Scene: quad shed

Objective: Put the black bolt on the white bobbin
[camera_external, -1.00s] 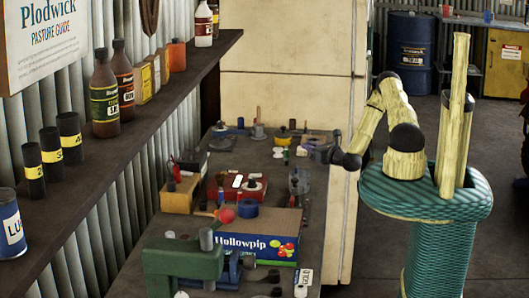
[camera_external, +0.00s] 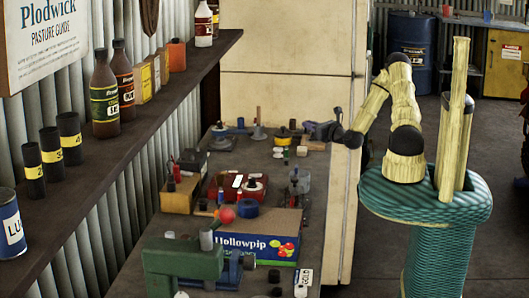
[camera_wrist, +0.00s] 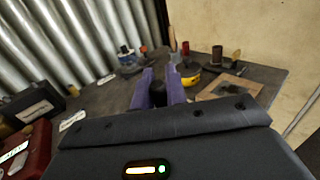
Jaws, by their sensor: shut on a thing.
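My gripper (camera_external: 311,127) is over the far right part of the bench in the outside view, near the cream cabinet. In the wrist view, my gripper (camera_wrist: 159,88) has its two purple fingers closed on the black bolt (camera_wrist: 158,93), whose dark rounded end shows between them. The bolt cannot be made out in the outside view. A small white thing (camera_external: 278,153) lies on the bench left of and nearer than my gripper; I cannot tell if it is the white bobbin.
A yellow-and-black roll (camera_wrist: 188,74) and a wooden board (camera_wrist: 229,88) lie beyond my fingers. A red case (camera_external: 228,187) and a Hollowpip box (camera_external: 255,240) crowd the nearer bench. A shelf runs along the left wall.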

